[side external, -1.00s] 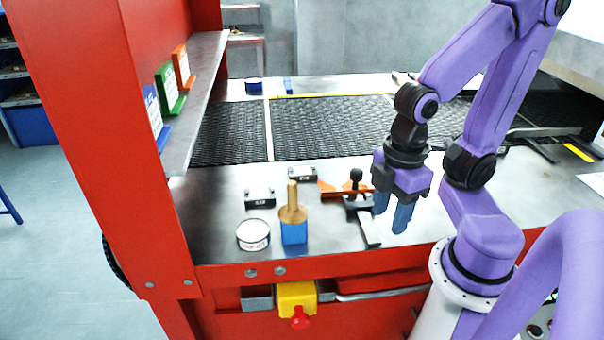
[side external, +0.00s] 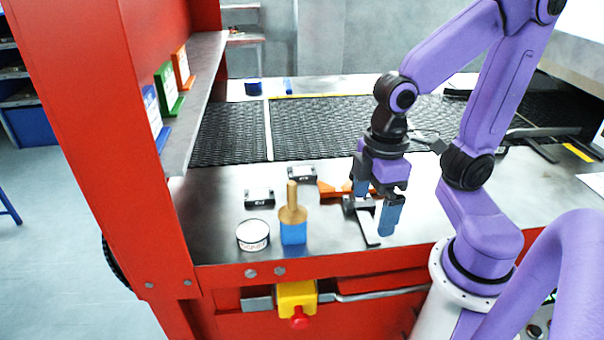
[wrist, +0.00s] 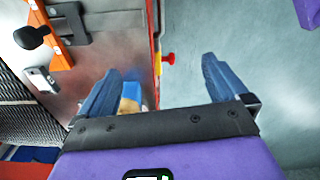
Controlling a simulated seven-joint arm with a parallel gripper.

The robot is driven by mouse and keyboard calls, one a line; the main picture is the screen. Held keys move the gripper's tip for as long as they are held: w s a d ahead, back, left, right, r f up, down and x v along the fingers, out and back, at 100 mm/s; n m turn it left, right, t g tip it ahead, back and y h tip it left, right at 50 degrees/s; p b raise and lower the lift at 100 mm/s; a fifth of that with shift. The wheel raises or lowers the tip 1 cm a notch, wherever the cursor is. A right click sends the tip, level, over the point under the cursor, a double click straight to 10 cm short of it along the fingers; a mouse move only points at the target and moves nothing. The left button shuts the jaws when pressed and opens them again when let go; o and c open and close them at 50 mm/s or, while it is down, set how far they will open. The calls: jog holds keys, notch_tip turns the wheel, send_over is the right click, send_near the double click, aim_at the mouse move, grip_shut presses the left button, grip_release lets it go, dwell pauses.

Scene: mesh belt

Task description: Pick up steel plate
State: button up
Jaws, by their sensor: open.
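My gripper (side external: 376,203) is open and empty above the right part of the steel work surface, pointing down. Its two blue fingers (wrist: 163,75) are wide apart in the wrist view. A flat grey piece with a dark edge (side external: 368,237), possibly the steel plate, lies below the gripper near the front edge. It appears as a grey flat area (wrist: 118,28) at the top of the wrist view, apart from the fingers. A finger hides part of it in the side view. An orange and black clamp (side external: 335,190) lies just left of the gripper.
A blue block with a wooden handle (side external: 293,230) and a round white-topped tin (side external: 253,235) stand to the left. Two small labelled blocks (side external: 259,197) (side external: 302,173) lie behind them. The black mesh belt (side external: 330,125) runs behind. A red post (side external: 95,120) bounds the left.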

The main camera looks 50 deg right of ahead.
jog(key=w+r+m, duration=0.2)
jog(key=w+m, duration=0.3)
jog(key=w, duration=0.3)
notch_tip(320, 180, up, 3)
jog(key=m, duration=1.4)
send_over(302, 171)
jog(key=f, duration=1.1)
jog(key=shift+d+f, duration=0.1)
jog(key=shift+d, duration=0.1)
jog(key=shift+a+f, duration=0.15)
jog(key=shift+f, duration=2.65)
jog(key=c, duration=1.3)
jog(key=shift+r, duration=0.1)
